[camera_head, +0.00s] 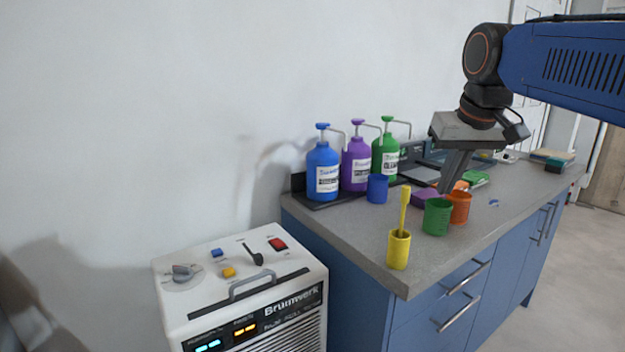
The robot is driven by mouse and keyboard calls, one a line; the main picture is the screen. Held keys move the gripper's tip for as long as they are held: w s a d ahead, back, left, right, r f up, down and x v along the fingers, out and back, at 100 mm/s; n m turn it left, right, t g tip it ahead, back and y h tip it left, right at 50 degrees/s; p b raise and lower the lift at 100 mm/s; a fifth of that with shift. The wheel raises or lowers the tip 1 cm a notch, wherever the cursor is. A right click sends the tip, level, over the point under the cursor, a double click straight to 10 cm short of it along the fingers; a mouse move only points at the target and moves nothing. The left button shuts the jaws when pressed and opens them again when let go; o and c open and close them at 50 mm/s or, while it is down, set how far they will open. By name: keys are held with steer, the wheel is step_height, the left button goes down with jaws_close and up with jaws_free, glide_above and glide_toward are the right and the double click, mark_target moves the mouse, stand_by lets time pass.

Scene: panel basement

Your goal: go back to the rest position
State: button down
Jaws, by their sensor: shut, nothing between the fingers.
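My gripper (446,186) hangs from my blue arm at the upper right, pointing down over the counter. Its fingers are closed together with nothing between them. The fingertips are close to a purple block, a green cup (437,217) and an orange cup (460,208); I cannot tell whether they touch any of these. The tips are partly hidden among the items.
A yellow cup (398,250) with a yellow stick stands near the counter's (362,237) front corner. A blue cup (377,189) stands before blue (323,172), purple (356,165) and green (386,157) pump bottles. A white machine (240,283) stands left of the counter.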

steer(key=s+d+f, duration=0.1)
steer(key=s+f, duration=0.9)
steer(key=f, duration=0.3)
steer(key=s+d+f, duration=0.1)
steer(key=s+f, duration=0.9)
steer(key=f, duration=0.3)
steer(key=shift+s, duration=0.15)
